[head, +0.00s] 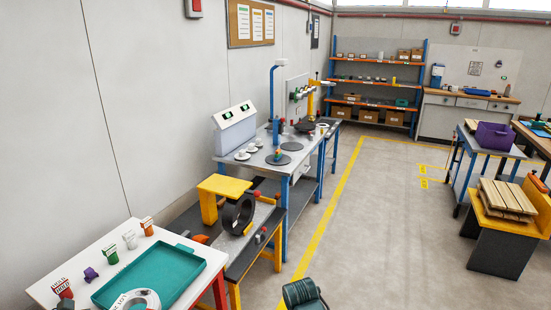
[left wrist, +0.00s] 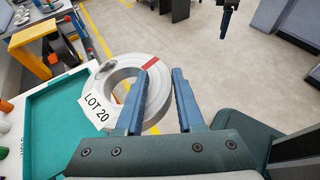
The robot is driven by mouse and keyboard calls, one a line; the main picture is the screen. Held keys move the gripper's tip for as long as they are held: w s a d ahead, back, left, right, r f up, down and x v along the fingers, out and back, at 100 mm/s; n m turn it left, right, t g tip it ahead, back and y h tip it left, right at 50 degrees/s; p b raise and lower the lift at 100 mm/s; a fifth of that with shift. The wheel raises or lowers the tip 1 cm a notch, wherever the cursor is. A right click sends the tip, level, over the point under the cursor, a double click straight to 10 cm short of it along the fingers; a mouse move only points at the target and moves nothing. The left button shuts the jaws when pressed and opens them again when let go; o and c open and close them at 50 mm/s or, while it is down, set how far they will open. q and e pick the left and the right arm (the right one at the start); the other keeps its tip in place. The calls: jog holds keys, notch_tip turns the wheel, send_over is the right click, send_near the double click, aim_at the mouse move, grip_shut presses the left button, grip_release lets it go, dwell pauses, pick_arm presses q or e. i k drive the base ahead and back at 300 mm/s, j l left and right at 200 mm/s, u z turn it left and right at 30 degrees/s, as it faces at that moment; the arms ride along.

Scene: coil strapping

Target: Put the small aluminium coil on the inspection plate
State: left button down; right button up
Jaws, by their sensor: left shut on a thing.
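The small aluminium coil (left wrist: 118,92), a pale ring with a red mark and a "LOT 20" tag, is in my left gripper (left wrist: 160,85). One blue finger is at its hole, the other on its outer side. In the head view the coil (head: 146,294) shows partly at the bottom edge, by the teal tray (head: 178,268); I cannot tell whether it touches the tray. Dark round plates (head: 278,159) lie on the blue-legged bench; I cannot tell which is the inspection plate. My left gripper is hidden in the head view.
Several coloured tagged items (head: 110,255) stand behind the tray. A dark coil (head: 238,214) stands by a yellow frame (head: 224,186) between tray and bench. A display box (head: 234,128) and a blue post (head: 272,105) stand on the bench. The floor (head: 350,230) to the right is open.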

aim_at(305, 126)
jog(key=i+l+z, duration=0.2)
jog(key=i, duration=0.2)
jog(key=i+z, duration=0.5)
jog(key=i, duration=2.8)
jog(key=i+l+u, duration=0.15)
jog(key=i, duration=0.55)
jog(key=i+l+u, duration=0.1)
jog(key=i, duration=0.65)
jog(key=i+l+u, duration=0.1)
jog(key=i+u, duration=0.15)
jog(key=i, duration=0.15)
jog(key=i+l+u, duration=0.2)
jog(key=i, duration=0.15)
